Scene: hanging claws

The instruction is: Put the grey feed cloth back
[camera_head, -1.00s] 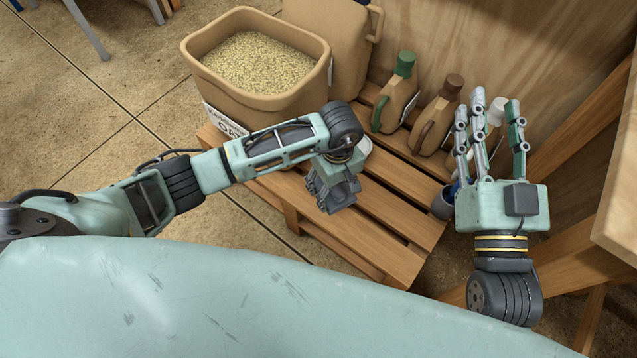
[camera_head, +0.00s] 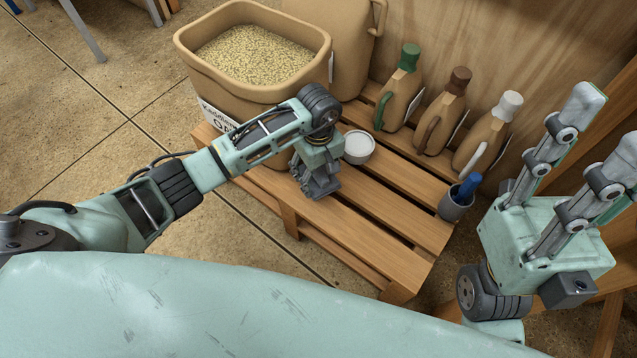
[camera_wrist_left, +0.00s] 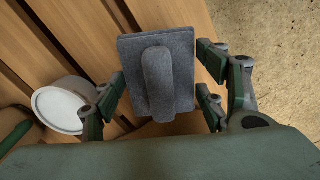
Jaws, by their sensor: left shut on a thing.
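The grey feed cloth (camera_wrist_left: 182,72) shows in the left wrist view as a flat grey felt-like pad with a raised strip along its middle. My left gripper (camera_head: 318,184) has its fingers on both sides of it and is shut on it, low over the front left of the slatted wooden stand (camera_head: 375,222). In the head view the fingers largely hide the cloth, and I cannot tell whether it touches the slats. My right gripper (camera_head: 597,135) is at the right, fingers up and apart, open and empty.
A white-lidded tub (camera_head: 358,147) stands just right of my left gripper. A grain bin (camera_head: 253,95) is behind it. Bottles with green (camera_head: 401,90), brown (camera_head: 441,118) and white (camera_head: 487,137) caps line the back. A grey cup (camera_head: 454,207) holds something blue. The stand's front middle slats are clear.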

